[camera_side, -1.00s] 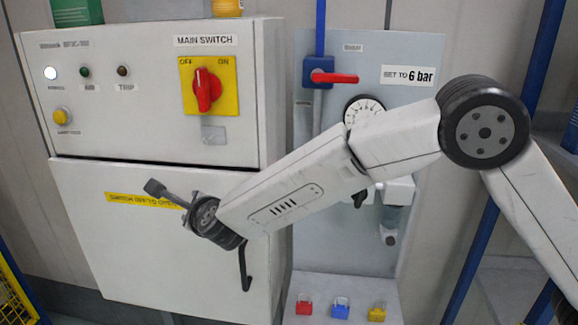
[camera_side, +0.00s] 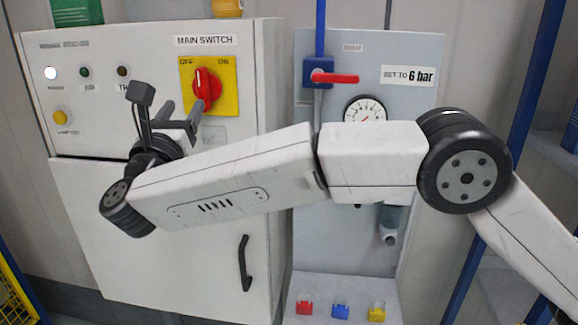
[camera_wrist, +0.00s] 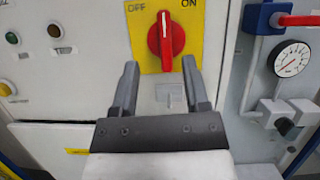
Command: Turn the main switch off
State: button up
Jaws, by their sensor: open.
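The main switch is a red rotary knob (camera_side: 206,88) on a yellow plate (camera_side: 228,98) marked OFF at left and ON at right. In the wrist view the knob (camera_wrist: 165,42) stands roughly upright between the two labels. My gripper (camera_side: 181,112) is just below and left of the knob in the side view. In the wrist view my gripper (camera_wrist: 160,84) is open and empty, its fingers spread to either side below the knob. The fingers do not grip the knob; their exact distance from it is hard to tell.
The grey cabinet (camera_side: 90,200) has indicator lamps, a yellow button (camera_side: 60,117) and a black door handle (camera_side: 244,262). To its right, a panel holds a red valve lever (camera_side: 335,78), a gauge (camera_side: 366,112) and several padlocks (camera_side: 340,309) below.

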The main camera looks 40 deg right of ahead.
aim_at(199, 81)
jog(key=shift+s+r+m+h, duration=0.2)
jog(key=shift+r+m+h, duration=0.05)
jog(key=shift+m+h, duration=0.15)
jog(key=shift+x, duration=3.95)
jog(key=shift+d+f+g, duration=0.1)
jog(key=shift+f+g, duration=0.05)
jog(key=shift+g, duration=0.15)
grip_shut()
